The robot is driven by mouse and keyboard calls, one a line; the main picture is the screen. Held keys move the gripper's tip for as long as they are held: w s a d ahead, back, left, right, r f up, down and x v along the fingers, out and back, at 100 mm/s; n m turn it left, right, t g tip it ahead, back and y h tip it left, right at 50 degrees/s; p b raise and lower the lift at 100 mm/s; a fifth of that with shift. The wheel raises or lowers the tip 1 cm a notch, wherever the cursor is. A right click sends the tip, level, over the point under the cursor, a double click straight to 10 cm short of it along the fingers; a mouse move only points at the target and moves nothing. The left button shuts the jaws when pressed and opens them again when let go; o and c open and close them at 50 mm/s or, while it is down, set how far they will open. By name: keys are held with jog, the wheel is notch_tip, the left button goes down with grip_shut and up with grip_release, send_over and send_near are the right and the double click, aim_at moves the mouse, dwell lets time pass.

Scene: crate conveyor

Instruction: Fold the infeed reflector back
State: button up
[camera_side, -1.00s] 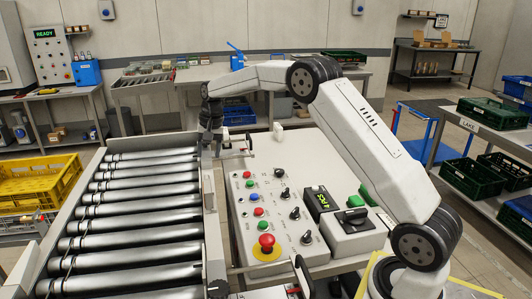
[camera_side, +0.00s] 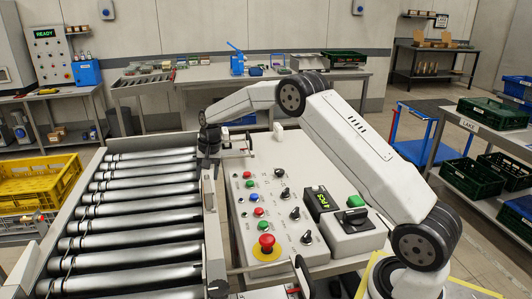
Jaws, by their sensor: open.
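A small bracket with a red-tipped part (camera_side: 249,143), which may be the infeed reflector, stands at the far end of the roller conveyor's right rail. A similar black plate with a red edge (camera_side: 303,276) stands at the near end; I cannot tell which is the infeed one. My gripper (camera_side: 207,158) points down at the far end of the rail, just left of the far bracket. It is open, and its fingertips are small and dark. I cannot tell whether they touch the bracket.
The roller conveyor (camera_side: 135,212) is empty of crates. Right of it is a sloped control panel (camera_side: 245,222) with coloured buttons, black knobs and a red emergency stop (camera_side: 267,244). A yellow crate (camera_side: 40,182) stands at the left. A back bench (camera_side: 165,88) lies beyond.

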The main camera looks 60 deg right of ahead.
jog(key=shift+c, duration=0.2)
grip_shut()
jog(key=shift+s+d, duration=0.1)
jog(key=shift+s+d+t+y, duration=0.4)
jog(key=shift+t+y, duration=0.4)
jog(key=shift+s+d+f+t+y, duration=0.45)
jog(key=shift+s+d+t+y, duration=0.1)
jog(key=shift+t+y, duration=0.55)
jog(key=shift+s+d+f+t+y, duration=0.45)
jog(key=shift+s+d+t+y, duration=0.15)
jog(key=shift+t+y, duration=0.5)
jog(key=shift+s+d+f+t+y, duration=0.45)
jog(key=shift+s+d+t+y, duration=0.1)
jog(key=shift+t+y, duration=0.55)
jog(key=shift+a, duration=0.1)
